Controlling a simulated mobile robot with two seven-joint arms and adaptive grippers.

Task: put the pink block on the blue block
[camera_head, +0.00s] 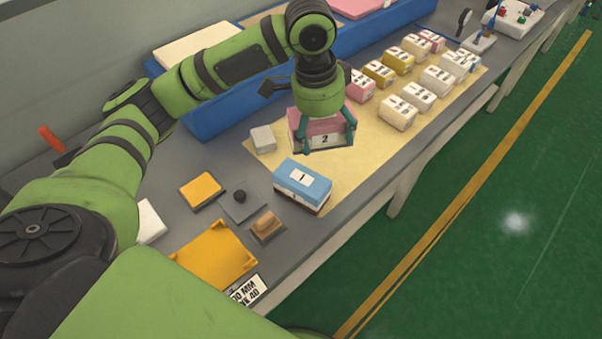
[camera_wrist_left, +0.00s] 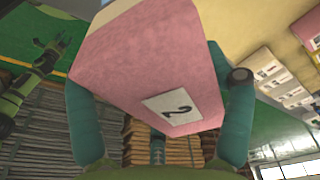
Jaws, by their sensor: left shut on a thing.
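The pink block (camera_head: 318,128) has a white label with a 2 on it. My left gripper (camera_head: 329,143) is shut on it, with a finger on either side. The pink block (camera_wrist_left: 150,70) fills the middle of the left wrist view, between the teal fingers of the left gripper (camera_wrist_left: 160,118). The blue block (camera_head: 302,180) has a white label with a 1 and sits near the front edge of the table, in front of and slightly left of the pink block. Its top is bare. I cannot tell whether the pink block is clear of the mat.
Several yellow, white and pink blocks (camera_head: 397,60) stand on the tan mat (camera_head: 350,165) to the right. A small grey block (camera_head: 263,138) lies left of the pink block. Orange pieces (camera_head: 201,190) lie at the left front. A blue bin (camera_head: 215,115) runs along the back.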

